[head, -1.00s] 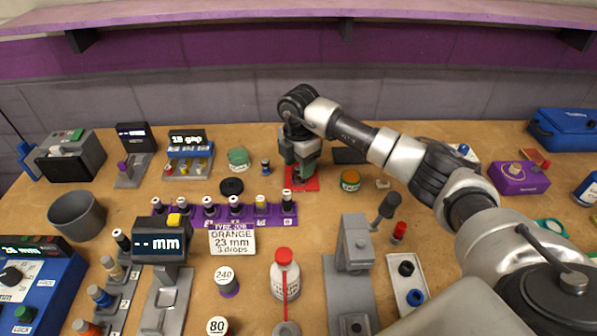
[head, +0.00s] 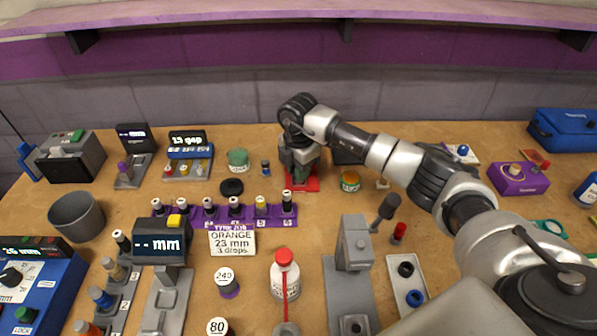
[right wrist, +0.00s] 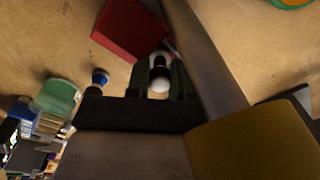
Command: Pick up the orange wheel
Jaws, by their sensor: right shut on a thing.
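An orange-ended piece (head: 88,328), possibly the orange wheel, shows at the lower left in the head view, in the last place of a grey rack, partly cut off by the frame. A jar with an orange lid (head: 350,180) stands right of my right gripper (head: 299,180). That gripper points down at a red block (head: 312,184), far from the rack. In the right wrist view its fingers (right wrist: 160,82) are shut on a small black and white piece (right wrist: 159,76), close to the red block (right wrist: 130,30). My left gripper is out of view.
A purple rack (head: 222,221) with several small bottles stands in front of the right gripper, with a sign (head: 232,242) reading orange, 23 mm, 3 drops. A grey press (head: 355,255) and red-capped bottle (head: 285,275) stand nearer. A grey cup (head: 76,215) is at left.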

